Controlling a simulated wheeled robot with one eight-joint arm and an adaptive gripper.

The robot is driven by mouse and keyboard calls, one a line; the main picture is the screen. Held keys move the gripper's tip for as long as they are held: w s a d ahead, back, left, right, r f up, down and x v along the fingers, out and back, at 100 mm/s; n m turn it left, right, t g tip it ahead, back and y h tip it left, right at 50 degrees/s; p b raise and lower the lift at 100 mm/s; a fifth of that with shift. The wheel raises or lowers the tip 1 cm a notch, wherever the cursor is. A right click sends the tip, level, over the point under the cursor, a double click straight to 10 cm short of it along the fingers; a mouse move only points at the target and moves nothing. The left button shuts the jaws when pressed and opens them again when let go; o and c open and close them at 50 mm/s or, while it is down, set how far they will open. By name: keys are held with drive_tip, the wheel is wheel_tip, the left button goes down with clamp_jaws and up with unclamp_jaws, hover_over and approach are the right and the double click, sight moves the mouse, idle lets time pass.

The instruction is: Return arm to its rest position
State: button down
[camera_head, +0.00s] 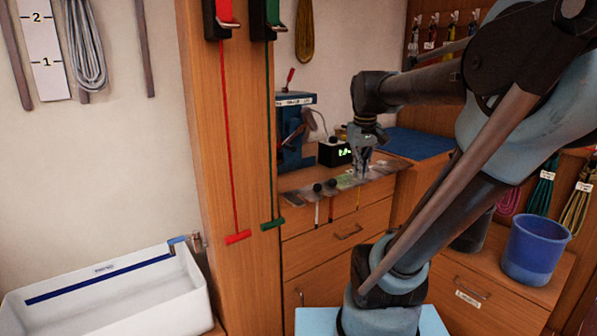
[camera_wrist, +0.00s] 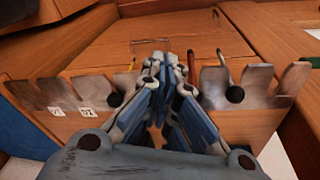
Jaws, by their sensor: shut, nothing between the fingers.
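My arm reaches in from the right in the head view and bends down to my gripper (camera_head: 361,172). The gripper hangs over the front edge of the wooden drawer cabinet (camera_head: 330,248), close to a metal rack (camera_head: 325,192) with slots. In the wrist view my gripper (camera_wrist: 160,62) points toward the cabinet front, its fingertips together with nothing held. The metal rack (camera_wrist: 240,85) shows on both sides of the fingers; the fingers hide its middle. I cannot tell whether the fingers touch the rack.
A wooden post (camera_head: 213,130) carries a red line (camera_head: 229,150) and a green line (camera_head: 268,130). A white basin (camera_head: 110,290) stands at lower left. A blue bucket (camera_head: 534,250) stands at right.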

drive_tip(key=s+f+m, duration=0.2)
drive_tip(key=s+f, duration=1.2)
drive_tip(key=f, duration=0.3)
drive_tip(key=shift+s+f+m, duration=0.25)
drive_tip(key=shift+m, duration=0.05)
drive_tip(key=shift+w+f, duration=0.2)
drive_tip(key=shift+w, duration=0.25)
idle(0.6)
